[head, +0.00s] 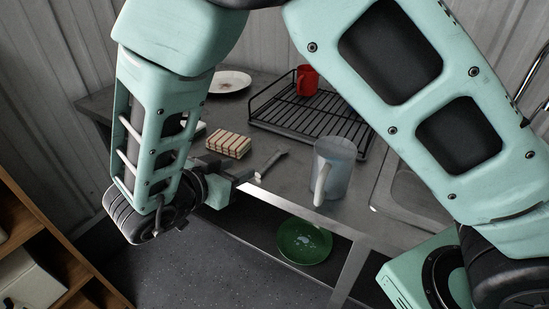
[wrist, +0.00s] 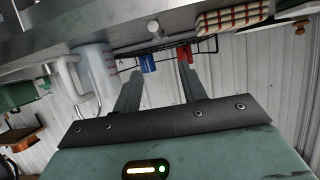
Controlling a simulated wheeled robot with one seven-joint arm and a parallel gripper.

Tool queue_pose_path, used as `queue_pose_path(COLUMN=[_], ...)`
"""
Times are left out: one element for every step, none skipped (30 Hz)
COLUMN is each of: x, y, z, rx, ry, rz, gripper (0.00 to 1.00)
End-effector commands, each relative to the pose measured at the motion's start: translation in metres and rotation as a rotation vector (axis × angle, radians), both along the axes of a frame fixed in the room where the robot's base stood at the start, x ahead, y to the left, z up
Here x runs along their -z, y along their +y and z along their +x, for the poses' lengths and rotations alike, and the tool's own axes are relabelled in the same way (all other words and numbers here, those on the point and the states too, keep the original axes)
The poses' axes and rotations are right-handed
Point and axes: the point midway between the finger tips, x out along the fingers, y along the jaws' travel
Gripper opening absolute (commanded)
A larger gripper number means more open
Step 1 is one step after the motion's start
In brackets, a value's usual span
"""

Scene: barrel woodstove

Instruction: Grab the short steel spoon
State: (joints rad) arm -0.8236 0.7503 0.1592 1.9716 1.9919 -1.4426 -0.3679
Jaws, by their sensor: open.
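My gripper (head: 247,178) is at the counter's front edge, close to the spoon's near end. In the wrist view my gripper (wrist: 159,72) has its two fingers apart with nothing between them. Whether a finger touches the spoon cannot be told.
Behind are a black wire rack (head: 310,121) with a red mug (head: 307,80) and a white plate (head: 230,82). A green plate (head: 305,243) lies below the counter.

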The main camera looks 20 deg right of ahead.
Motion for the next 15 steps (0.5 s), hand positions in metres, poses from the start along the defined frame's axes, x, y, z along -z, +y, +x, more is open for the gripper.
queue_pose_path(x=[0.003,0.005,0.008,0.010,0.013,0.016,0.019,0.021,0.024,0.026,0.029,0.031,0.033,0.034,0.036], y=[-0.009,-0.014,-0.021,-0.026,-0.031,-0.037,-0.042,-0.046,-0.052,-0.057,-0.061,-0.066,-0.069,-0.071,-0.074], z=[0.006,0.009,0.013,0.016,0.020,0.024,0.028,0.030,0.035,0.038,0.040,0.044,0.046,0.048,0.050], rx=[0.002,0.003,0.002,0.001,0.001,0.002,0.001,0.001,0.001,0.001,0.001,-0.001,0.000,0.000,-0.002], ry=[0.002,0.002,0.002,0.002,0.001,0.001,0.002,0.003,0.001,0.001,0.002,0.002,0.001,0.001,0.001], rz=[-0.003,-0.003,-0.002,-0.002,-0.001,-0.002,-0.001,-0.001,-0.001,0.001,0.000,0.000,0.000,0.000,0.001], gripper=[0.42,0.42,0.42,0.42,0.42,0.42,0.42,0.42,0.42,0.42,0.42,0.42,0.42,0.42,0.42])
